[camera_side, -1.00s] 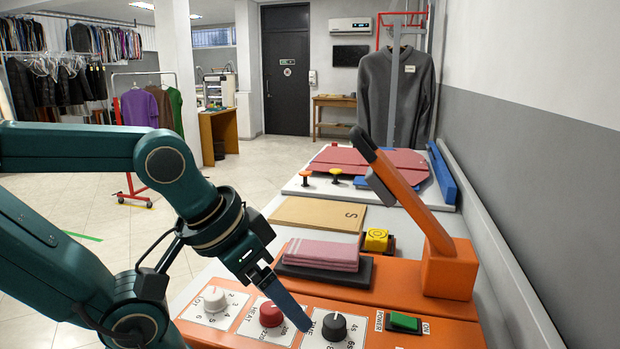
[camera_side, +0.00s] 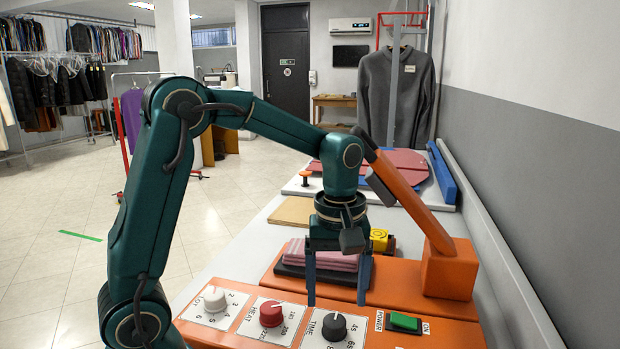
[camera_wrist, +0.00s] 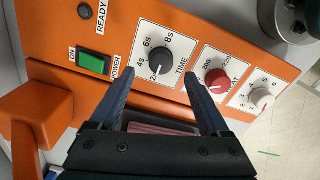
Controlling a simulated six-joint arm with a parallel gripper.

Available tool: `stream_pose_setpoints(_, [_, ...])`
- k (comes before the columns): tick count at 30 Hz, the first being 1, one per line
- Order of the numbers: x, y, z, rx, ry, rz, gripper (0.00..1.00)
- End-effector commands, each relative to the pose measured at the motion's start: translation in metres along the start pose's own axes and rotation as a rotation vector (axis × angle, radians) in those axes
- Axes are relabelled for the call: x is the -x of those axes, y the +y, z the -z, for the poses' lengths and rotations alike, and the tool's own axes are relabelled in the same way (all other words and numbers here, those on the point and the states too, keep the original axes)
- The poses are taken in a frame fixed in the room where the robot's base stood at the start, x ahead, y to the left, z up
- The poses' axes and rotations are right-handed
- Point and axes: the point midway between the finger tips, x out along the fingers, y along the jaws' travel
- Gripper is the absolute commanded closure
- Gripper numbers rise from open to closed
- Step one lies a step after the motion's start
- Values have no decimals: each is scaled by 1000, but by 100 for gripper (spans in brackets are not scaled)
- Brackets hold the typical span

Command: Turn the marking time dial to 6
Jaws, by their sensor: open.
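The TIME dial is a black knob (camera_side: 334,327) on a white plate with printed second marks, at the front of the orange panel. In the wrist view the same knob (camera_wrist: 160,57) shows marks including 4s, 6s and 8s around it; I cannot read its pointer with certainty. My gripper (camera_side: 337,290) is open and points down, its two blue fingers apart above the panel. In the wrist view my gripper (camera_wrist: 157,76) has a fingertip to each side, with the knob just beyond the gap. Nothing is between the fingers, and they appear clear of the knob.
The red HEAT knob (camera_side: 271,314) and white numbered knob (camera_side: 214,299) sit left of the dial. The green POWER switch (camera_side: 405,322) is to its right. Folded pink cloth (camera_side: 296,254) lies behind. An orange lever arm (camera_side: 412,205) rises at right.

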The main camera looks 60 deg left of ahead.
Motion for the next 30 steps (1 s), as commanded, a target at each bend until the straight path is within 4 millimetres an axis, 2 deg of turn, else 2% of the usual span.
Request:
stream_pose_setpoints(12, [-46, -2, -1, 1, -6, 8, 20])
stream_pose_setpoints(23, [-52, -2, 0, 1, -3, 5, 20])
stream_pose_setpoints(24, [-52, -2, 0, 1, -3, 5, 35])
stream_pose_setpoints(29, [-52, -2, 0, 1, -3, 5, 96])
stream_pose_setpoints(30, [-51, -2, 0, 1, -3, 5, 100])
